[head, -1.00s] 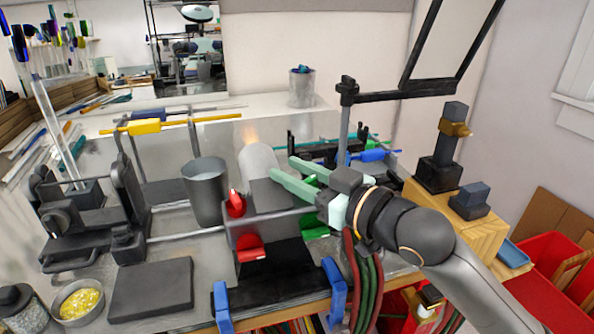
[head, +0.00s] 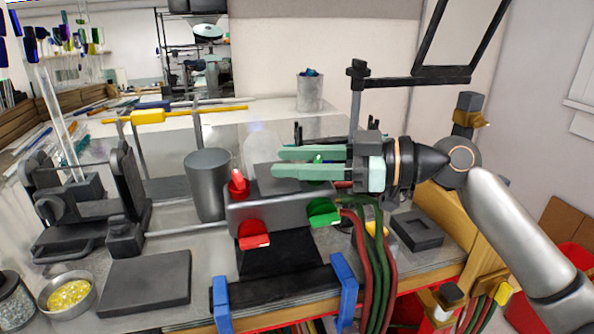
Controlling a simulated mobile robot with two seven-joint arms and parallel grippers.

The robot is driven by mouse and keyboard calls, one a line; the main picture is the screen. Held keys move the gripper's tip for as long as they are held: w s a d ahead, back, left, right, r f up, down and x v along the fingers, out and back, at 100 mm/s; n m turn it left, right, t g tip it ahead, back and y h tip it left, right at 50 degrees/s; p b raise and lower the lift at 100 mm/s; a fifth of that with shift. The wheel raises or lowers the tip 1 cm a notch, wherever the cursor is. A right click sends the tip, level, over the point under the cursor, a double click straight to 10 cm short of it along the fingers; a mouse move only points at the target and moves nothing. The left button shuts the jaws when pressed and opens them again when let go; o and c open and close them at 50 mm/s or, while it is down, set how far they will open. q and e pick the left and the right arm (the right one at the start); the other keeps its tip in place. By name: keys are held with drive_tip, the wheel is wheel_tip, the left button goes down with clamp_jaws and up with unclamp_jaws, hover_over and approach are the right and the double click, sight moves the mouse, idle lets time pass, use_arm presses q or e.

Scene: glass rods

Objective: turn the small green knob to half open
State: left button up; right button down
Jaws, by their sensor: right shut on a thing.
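The small green knob (head: 319,160) is on top of the grey burner block (head: 285,207), at its right end. My right gripper (head: 277,162) comes in from the right with its pale green fingers pointing left. The fingers are shut on the small green knob and hide part of it. The knob's exact angle is hard to tell. A larger green knob (head: 324,212) is on the front of the block, below the gripper. My left gripper is not in view.
A small red knob (head: 238,183) and a larger red knob (head: 253,235) are on the block's left side. A grey cup (head: 208,185) stands left of it. Red and green hoses (head: 375,255) hang at the right. A black stand (head: 357,100) rises behind the gripper.

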drive_tip(key=n+g, duration=0.2)
drive_tip(key=shift+s+r+g, duration=0.1)
drive_tip(key=shift+s+g, duration=0.1)
drive_tip(key=shift+g, duration=0.1)
drive_tip(key=n+g, duration=0.1)
drive_tip(key=g+p, duration=0.1)
drive_tip(key=shift+s+n+g, duration=0.25)
drive_tip(key=shift+n+g, duration=0.05)
drive_tip(key=shift+n, duration=0.1)
drive_tip(key=n+g+h+p, duration=0.1)
drive_tip(key=n+g+h, duration=0.1)
drive_tip(key=g, duration=0.1)
drive_tip(key=shift+s+d+n+p, duration=0.1)
drive_tip(key=shift+s+n+p, duration=0.2)
drive_tip(key=shift+s+p, duration=0.1)
drive_tip(key=shift+s+f+n+g+h+p, duration=0.15)
drive_tip(key=shift+n+g+h+p, duration=0.3)
drive_tip(key=shift+g, duration=0.45)
drive_tip(key=shift+d+f+n+h, duration=0.1)
drive_tip(key=shift+f+n+h, duration=0.15)
drive_tip(key=c, duration=0.5)
unclamp_jaws()
drive_tip(key=shift+r, duration=0.1)
